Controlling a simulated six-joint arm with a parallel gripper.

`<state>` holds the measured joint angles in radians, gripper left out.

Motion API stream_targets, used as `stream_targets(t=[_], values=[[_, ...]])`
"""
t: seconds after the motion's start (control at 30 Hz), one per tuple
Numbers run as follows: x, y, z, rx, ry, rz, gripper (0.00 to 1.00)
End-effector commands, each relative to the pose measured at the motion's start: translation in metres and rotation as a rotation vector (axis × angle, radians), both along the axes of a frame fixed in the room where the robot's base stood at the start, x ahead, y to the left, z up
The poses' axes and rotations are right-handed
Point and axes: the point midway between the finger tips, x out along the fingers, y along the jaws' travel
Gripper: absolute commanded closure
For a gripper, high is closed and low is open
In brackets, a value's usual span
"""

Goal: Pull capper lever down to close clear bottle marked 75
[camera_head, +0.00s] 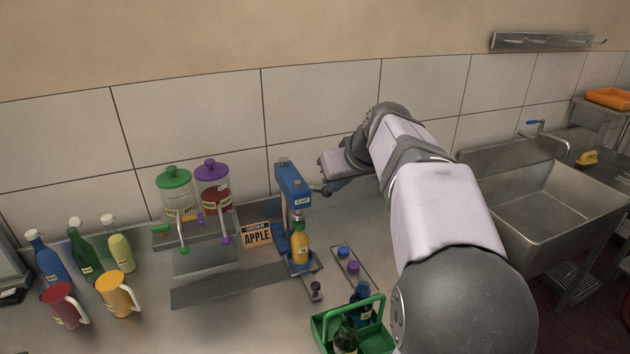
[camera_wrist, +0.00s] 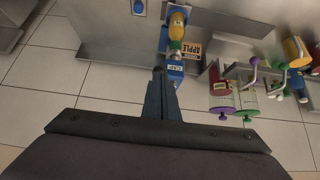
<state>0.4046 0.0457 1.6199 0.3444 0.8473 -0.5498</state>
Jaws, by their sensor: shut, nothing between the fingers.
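The blue capper (camera_head: 293,190) stands upright on the counter, with a CAP label on its head. A bottle with yellow-orange contents (camera_head: 300,246) stands upright under the head; its marking is too small to read. It also shows in the wrist view (camera_wrist: 177,28). A short grey lever part (camera_head: 317,189) sticks out at the right side of the capper head. My gripper (camera_head: 326,188) is shut and empty, right beside that part. In the wrist view my gripper's fingertips (camera_wrist: 158,72) lie close to the capper head (camera_wrist: 175,69); whether they touch the lever cannot be told.
An ORDER APPLE sign (camera_head: 257,235) and two dispensers with green (camera_head: 174,190) and purple (camera_head: 212,186) lids stand left. A strip with coloured caps (camera_head: 350,266) and a green crate of bottles (camera_head: 325,330) stand right and in front. Several bottles and two jugs stand far left.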

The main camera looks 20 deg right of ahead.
Motion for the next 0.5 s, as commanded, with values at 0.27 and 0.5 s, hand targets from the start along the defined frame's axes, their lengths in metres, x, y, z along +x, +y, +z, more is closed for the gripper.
stream_targets(t=[0.27, 0.5], values=[[0.000, 0.000, 0.030, 0.000, 0.000, 0.000, 1.00], [0.000, 0.000, 0.043, 0.001, 0.000, -0.001, 1.00]])
